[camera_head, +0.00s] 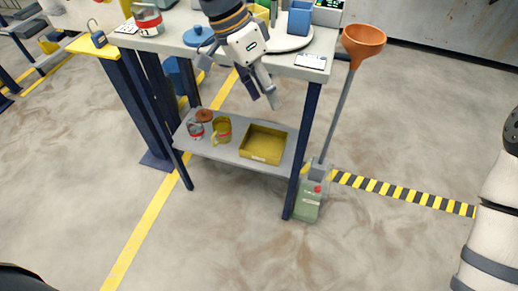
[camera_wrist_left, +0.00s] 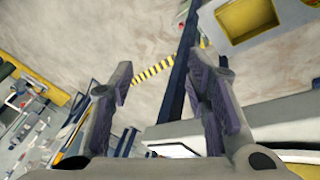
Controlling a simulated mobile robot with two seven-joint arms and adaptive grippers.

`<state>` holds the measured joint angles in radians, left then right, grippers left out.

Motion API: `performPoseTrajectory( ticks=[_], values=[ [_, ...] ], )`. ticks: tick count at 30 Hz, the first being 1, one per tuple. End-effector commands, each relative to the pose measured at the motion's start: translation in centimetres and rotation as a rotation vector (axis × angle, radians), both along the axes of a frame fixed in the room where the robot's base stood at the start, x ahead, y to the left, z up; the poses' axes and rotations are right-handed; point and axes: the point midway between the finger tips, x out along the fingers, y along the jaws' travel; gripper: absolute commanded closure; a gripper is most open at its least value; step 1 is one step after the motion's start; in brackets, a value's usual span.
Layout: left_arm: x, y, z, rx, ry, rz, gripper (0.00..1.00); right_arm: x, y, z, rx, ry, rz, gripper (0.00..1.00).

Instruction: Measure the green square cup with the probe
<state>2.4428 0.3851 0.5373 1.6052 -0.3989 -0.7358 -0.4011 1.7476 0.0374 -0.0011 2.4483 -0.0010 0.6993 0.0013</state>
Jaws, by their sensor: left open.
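My left gripper (camera_head: 263,99) hangs in front of the table's front edge, fingers down, open. In the left wrist view its fingers (camera_wrist_left: 159,78) are apart with nothing between them. I cannot make out the green square cup for certain. A small green shape (camera_head: 263,4) shows at the top edge, partly hidden behind my gripper. A blue square cup (camera_head: 299,18) stands on a round white plate (camera_head: 291,43) to the right of my gripper. I cannot identify the probe. My right arm shows at the right edge, but its gripper is out of view.
The grey tabletop (camera_head: 180,40) also holds a blue lidded pot (camera_head: 198,36) and a red-banded can (camera_head: 148,19). The lower shelf has a yellow tray (camera_head: 263,143), a yellow mug (camera_head: 222,130) and another can (camera_head: 195,131). An orange funnel (camera_head: 363,40) stands beside the table. The front floor is clear.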

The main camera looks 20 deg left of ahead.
Motion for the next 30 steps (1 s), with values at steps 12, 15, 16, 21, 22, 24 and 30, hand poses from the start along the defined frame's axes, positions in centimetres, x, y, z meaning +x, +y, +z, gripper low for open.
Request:
performPoseTrajectory(
  ticks=[12, 15, 16, 21, 22, 24, 30],
  values=[
    [-4.9, -1.1, -8.7, -0.007, 0.116, 0.116, 0.56, -0.1, 0.0, -0.1, 0.000, 0.002, 0.000, 0.60],
    [-5.6, -1.2, -9.8, -0.006, 0.130, 0.135, 0.56, -0.1, 0.0, -0.1, 0.000, 0.002, 0.000, 0.60],
    [-5.8, -1.2, -10.0, -0.007, 0.133, 0.139, 0.56, -0.1, 0.0, -0.1, 0.000, 0.002, 0.000, 0.60],
    [-6.2, -1.2, -10.6, -0.006, 0.141, 0.150, 0.56, -0.1, 0.0, -0.1, 0.000, 0.002, 0.000, 0.60],
    [-6.2, -1.2, -10.6, -0.006, 0.141, 0.150, 0.56, -0.1, 0.0, -0.1, 0.000, 0.002, 0.000, 0.60],
    [-6.2, -1.2, -10.6, -0.006, 0.141, 0.150, 0.56, -0.1, 0.0, -0.1, 0.000, 0.002, 0.000, 0.60],
    [-6.2, -1.2, -10.6, -0.006, 0.141, 0.150, 0.56, -0.1, 0.0, -0.1, 0.000, 0.002, 0.000, 0.60]
  ],
)
